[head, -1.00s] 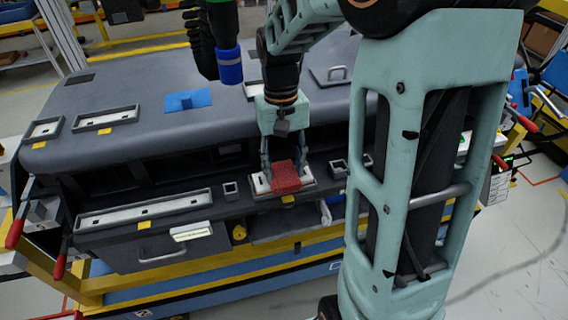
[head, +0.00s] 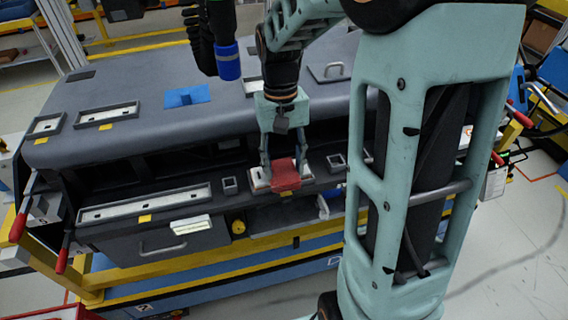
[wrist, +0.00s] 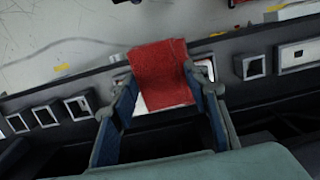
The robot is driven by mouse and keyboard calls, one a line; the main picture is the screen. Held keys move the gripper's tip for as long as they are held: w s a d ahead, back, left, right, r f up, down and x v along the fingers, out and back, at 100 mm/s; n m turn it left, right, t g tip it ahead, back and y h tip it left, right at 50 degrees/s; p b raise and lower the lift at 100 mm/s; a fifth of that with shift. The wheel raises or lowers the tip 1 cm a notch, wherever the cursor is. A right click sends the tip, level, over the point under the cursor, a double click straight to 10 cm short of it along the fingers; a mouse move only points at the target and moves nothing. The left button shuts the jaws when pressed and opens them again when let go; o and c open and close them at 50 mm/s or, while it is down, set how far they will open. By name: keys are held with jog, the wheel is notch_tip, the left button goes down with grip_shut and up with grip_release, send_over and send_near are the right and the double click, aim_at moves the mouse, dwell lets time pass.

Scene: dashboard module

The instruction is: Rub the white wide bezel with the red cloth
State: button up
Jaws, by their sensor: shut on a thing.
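My gripper (head: 284,160) points down at the dashboard's lower front ledge and is shut on the red cloth (head: 285,175). In the wrist view the red cloth (wrist: 160,74) is a folded block between the two fingers. The white wide bezel (head: 262,182) lies right under the cloth, with its ends showing on both sides. In the wrist view a corner of the bezel (wrist: 205,70) shows right of the cloth. The cloth hides the bezel's middle and appears to touch it.
A long bezel (head: 145,205) lies left on the ledge. Small square bezels (head: 230,186) and (head: 336,161) flank the work spot. A blue pad (head: 187,96) lies on the dashboard (head: 130,140) top. The drawer handle (head: 162,252) is below.

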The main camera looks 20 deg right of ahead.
aim_at(284, 169)
jog(key=r+p, duration=0.1)
jog(key=r, duration=0.2)
jog(key=shift+w+r+p, duration=0.35)
jog(key=shift+w+p, duration=0.05)
jog(key=shift+r+p, duration=1.45)
jog(key=shift+r, duration=0.4)
